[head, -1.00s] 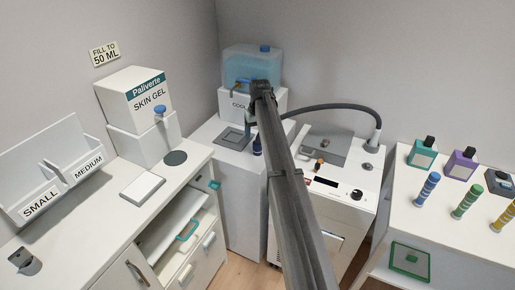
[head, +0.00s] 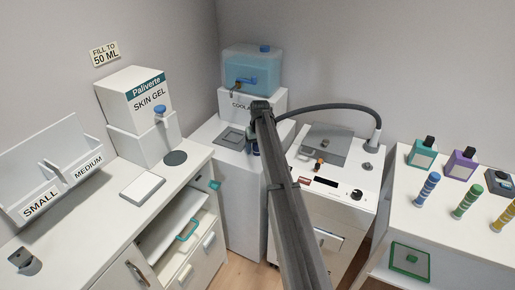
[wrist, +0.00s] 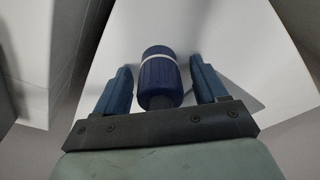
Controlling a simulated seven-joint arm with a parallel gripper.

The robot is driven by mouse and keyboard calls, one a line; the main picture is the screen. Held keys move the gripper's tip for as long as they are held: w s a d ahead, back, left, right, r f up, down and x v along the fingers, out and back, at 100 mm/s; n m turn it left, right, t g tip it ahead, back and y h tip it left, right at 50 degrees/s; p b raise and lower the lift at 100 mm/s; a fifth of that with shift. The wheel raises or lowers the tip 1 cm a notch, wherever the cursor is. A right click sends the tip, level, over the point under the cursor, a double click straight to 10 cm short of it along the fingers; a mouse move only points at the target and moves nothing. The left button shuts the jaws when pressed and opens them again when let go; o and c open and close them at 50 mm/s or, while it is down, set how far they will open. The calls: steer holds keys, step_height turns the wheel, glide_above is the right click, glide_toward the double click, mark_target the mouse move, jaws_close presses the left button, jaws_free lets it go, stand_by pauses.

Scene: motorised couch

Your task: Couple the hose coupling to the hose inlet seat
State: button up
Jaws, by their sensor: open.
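The hose coupling (wrist: 158,78), a dark blue ribbed cylinder with a white ring, is between the fingers of my gripper (wrist: 160,70) in the wrist view. The blue fingers are open, with a gap on each side of the coupling. A darker part at the coupling's near end runs behind the gripper's bar. In the head view, my arm hides most of the gripper and coupling. The grey hose (head: 335,106) arches from the cart at right to behind my arm. I cannot tell which fitting is the hose inlet seat.
A blue-tinted coolant tank (head: 268,68) stands on a white block at the back. The white cart (head: 345,193) has a grey plate and knobs on top. A counter (head: 95,215) with a gel box is at left. A shelf (head: 440,215) with several bottles is at right.

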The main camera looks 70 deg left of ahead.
steer(key=shift+c, duration=0.3)
steer(key=c, duration=1.1)
steer(key=shift+r, duration=0.2)
